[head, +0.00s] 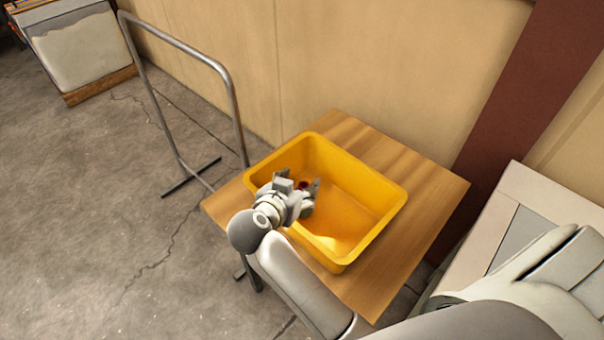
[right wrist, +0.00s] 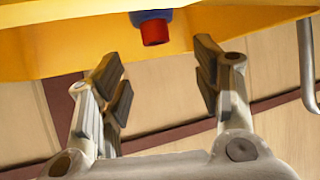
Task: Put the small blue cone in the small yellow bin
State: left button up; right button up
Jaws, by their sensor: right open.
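The yellow bin (head: 372,184) stands on a wooden table. My right gripper (head: 311,191) is over the left part of the bin, open and empty. In the right wrist view, the fingers of my right gripper (right wrist: 165,85) are spread apart. A small blue thing with a red end (right wrist: 154,27) shows beyond the gap between them, against the yellow bin (right wrist: 90,45). It touches neither finger. In the head view only a dark red bit (head: 304,184) shows by the fingers. My left gripper is not in view.
The wooden table (head: 425,215) has bare top around the bin. A grey metal rail frame (head: 238,110) stands to its left, close to the table. A tan wall (head: 400,75) is behind. A pale container (head: 80,50) stands far left on open concrete floor.

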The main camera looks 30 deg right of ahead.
jog(key=p+v, duration=0.2)
jog(key=v, duration=0.1)
jog(key=shift+s+a+r, duration=0.15)
jog(key=shift+a, duration=0.05)
dwell(0.6)
